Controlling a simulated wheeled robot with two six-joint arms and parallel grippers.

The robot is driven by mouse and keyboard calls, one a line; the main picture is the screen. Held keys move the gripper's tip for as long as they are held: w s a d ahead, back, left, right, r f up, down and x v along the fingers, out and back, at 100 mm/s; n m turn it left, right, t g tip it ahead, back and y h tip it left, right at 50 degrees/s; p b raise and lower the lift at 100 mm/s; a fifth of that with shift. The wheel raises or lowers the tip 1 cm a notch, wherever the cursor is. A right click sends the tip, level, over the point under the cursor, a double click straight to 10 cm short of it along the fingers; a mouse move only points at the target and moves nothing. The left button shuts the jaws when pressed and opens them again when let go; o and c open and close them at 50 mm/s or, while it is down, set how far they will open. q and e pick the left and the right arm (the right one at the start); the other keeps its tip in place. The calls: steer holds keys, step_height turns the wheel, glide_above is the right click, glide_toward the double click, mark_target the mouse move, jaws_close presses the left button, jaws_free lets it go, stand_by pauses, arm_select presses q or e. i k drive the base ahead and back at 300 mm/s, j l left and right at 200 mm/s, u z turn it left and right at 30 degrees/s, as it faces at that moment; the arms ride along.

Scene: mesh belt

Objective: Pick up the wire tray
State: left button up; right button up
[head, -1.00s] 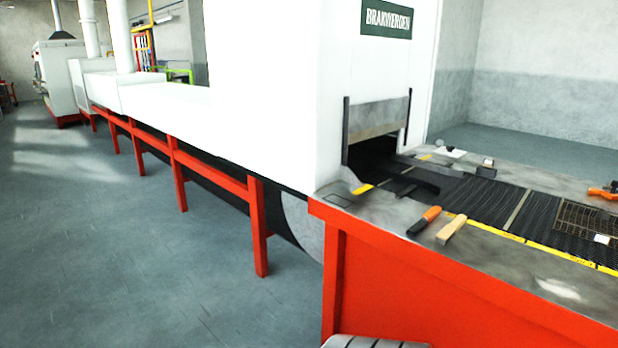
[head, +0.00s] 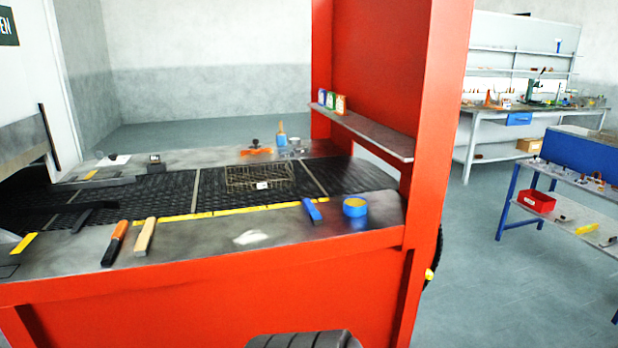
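The wire tray (head: 274,177) is a shallow brown wire basket with a small white tag on its front side. It rests on the black mesh belt (head: 160,194), between two light cross strips.
On the red frame's near ledge lie an orange-handled tool (head: 115,243), a wooden block (head: 145,236), a blue object (head: 312,209) and a blue-and-yellow roll (head: 355,207). A red post (head: 430,120) and shelf (head: 370,132) stand right. Open floor (head: 510,270) lies beyond.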

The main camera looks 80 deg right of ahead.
mark_target(261, 184)
steer(key=z, duration=1.85)
